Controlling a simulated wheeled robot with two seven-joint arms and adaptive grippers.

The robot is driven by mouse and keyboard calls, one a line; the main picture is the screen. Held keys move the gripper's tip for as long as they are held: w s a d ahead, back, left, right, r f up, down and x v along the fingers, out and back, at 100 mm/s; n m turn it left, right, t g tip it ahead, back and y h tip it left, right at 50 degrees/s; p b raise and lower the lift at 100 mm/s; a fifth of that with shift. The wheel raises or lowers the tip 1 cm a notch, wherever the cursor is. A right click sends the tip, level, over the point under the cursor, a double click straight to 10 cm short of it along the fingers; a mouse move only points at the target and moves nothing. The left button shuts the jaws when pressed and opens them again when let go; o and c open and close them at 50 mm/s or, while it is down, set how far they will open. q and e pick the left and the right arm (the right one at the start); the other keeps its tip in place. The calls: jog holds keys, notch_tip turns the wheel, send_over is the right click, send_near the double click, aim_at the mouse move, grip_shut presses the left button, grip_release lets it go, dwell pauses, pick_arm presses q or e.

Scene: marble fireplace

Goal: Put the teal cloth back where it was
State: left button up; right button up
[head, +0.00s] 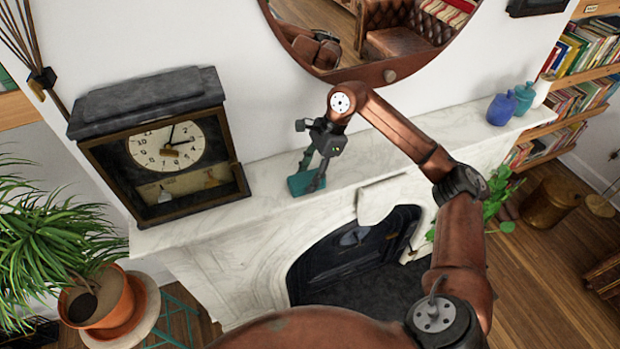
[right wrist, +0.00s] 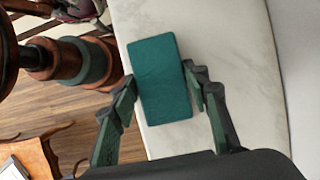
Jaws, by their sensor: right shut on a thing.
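The teal cloth (head: 299,184) is a flat folded rectangle at the marble mantel (head: 350,165), just right of the black clock. In the right wrist view the cloth (right wrist: 160,80) lies between the two fingers of my right gripper (right wrist: 163,90), over the white marble and its edge. My right gripper (head: 313,180) points down and is shut on the cloth. Whether the cloth rests on the mantel or is slightly above it, I cannot tell. My left gripper is not in view.
The black clock (head: 160,150) stands left of the cloth. Blue vases (head: 512,103) stand at the mantel's right end. A round copper-framed mirror (head: 370,70) hangs above. The mantel between cloth and vases is clear. A potted plant (head: 100,295) is at lower left.

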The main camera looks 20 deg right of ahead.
jog(key=shift+f, duration=0.2)
jog(key=o, duration=1)
jog(key=shift+r, duration=0.1)
jog(key=shift+r, duration=0.1)
jog(key=p+v, duration=0.4)
jog(key=v, duration=0.8)
jog(key=shift+p, duration=0.4)
